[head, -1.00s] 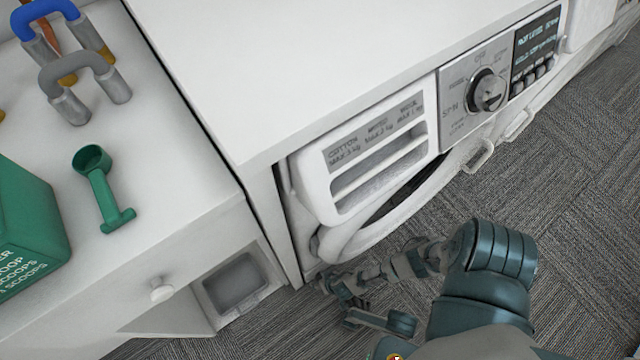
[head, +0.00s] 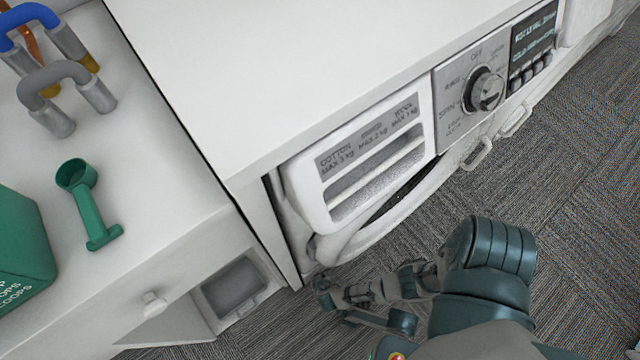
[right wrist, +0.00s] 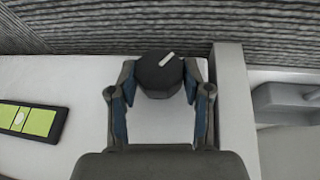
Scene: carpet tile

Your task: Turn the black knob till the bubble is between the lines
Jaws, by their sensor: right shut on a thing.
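The black knob (right wrist: 160,76), a round dark cap with a white mark pointing up and right, shows in the right wrist view. My right gripper (right wrist: 160,88) is shut on it, one finger at each side. A green level (right wrist: 38,121) in a black frame lies on the white surface to the left. A pale bubble (right wrist: 18,120) shows in it left of the visible middle; its place against the lines is too small to tell. In the head view my right gripper (head: 328,288) is low at the machine's near corner, and the knob is hidden there. My left gripper is not in view.
The white washing machine (head: 250,80) has an open drawer (head: 310,190) and a dial (head: 485,90). A white cabinet (head: 160,210) beside it bears a green scoop (head: 88,205), padlocks (head: 60,105) and a green box (head: 20,245). Grey carpet (head: 570,200) is clear at right.

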